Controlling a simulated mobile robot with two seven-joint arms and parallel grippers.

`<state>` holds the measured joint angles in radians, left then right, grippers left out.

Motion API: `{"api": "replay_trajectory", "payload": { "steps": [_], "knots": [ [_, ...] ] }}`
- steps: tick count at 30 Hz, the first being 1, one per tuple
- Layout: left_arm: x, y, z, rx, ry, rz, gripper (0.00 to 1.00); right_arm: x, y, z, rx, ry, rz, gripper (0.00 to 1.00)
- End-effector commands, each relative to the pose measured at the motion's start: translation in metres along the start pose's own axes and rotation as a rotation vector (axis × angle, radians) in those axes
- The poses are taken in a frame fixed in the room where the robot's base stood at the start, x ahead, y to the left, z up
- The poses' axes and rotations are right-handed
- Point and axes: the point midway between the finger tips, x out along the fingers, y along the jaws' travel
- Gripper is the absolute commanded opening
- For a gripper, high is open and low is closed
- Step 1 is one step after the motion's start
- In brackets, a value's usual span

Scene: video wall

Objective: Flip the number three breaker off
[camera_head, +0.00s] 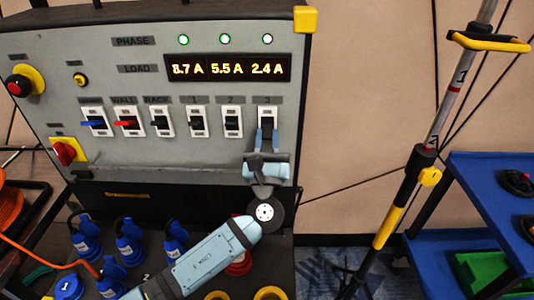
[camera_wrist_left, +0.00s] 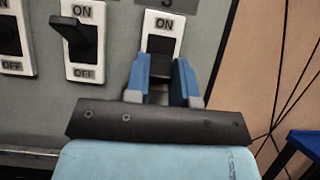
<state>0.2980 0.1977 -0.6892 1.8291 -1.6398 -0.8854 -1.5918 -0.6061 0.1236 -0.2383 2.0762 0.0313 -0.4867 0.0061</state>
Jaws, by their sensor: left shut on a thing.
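The number three breaker (camera_head: 267,111) is the rightmost switch in the row on the grey panel, a white plate under the label 3. In the left wrist view its black lever (camera_wrist_left: 160,66) sits between my blue fingertips, below the ON mark. My left gripper (camera_head: 267,132) is shut on this lever; it also shows in the left wrist view (camera_wrist_left: 163,82). The OFF mark of this breaker is hidden behind the gripper. Breaker two (camera_head: 232,121) stands just to the left, its lever apart from my fingers. My right gripper is not in view.
Breaker one (camera_head: 197,121) and three further switches continue the row leftward. The display (camera_head: 228,68) reads 8.7, 5.5 and 2.4 A under three green lights. Blue plugs (camera_head: 128,242) stand below. A stand pole (camera_head: 407,185) and blue shelf (camera_head: 485,170) are at right.

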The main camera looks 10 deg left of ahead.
Motion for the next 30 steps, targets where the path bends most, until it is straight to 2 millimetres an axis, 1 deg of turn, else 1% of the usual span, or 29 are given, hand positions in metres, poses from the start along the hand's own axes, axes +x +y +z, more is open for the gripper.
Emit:
{"api": "replay_trajectory", "payload": {
  "steps": [1,2,20,21,24,30],
  "knots": [
    [-0.0021,0.0002,-0.0046,-0.001,-0.014,0.001,0.0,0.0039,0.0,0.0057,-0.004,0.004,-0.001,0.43],
    [-0.0019,0.0002,-0.0044,0.0,-0.021,0.001,0.0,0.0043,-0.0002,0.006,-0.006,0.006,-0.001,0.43],
    [0.0008,0.0003,-0.0014,0.0,-0.054,0.001,0.0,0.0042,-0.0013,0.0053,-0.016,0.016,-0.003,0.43],
    [0.0008,0.0003,-0.0013,0.0,-0.054,0.001,0.28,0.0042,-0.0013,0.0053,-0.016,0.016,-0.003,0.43],
    [0.0007,0.0003,-0.0014,0.0,-0.054,0.001,0.49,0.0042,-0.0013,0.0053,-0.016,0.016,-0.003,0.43],
    [0.0004,0.0002,-0.0017,0.0,-0.053,0.0,0.49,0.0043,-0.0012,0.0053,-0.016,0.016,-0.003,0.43]
  ]
}}
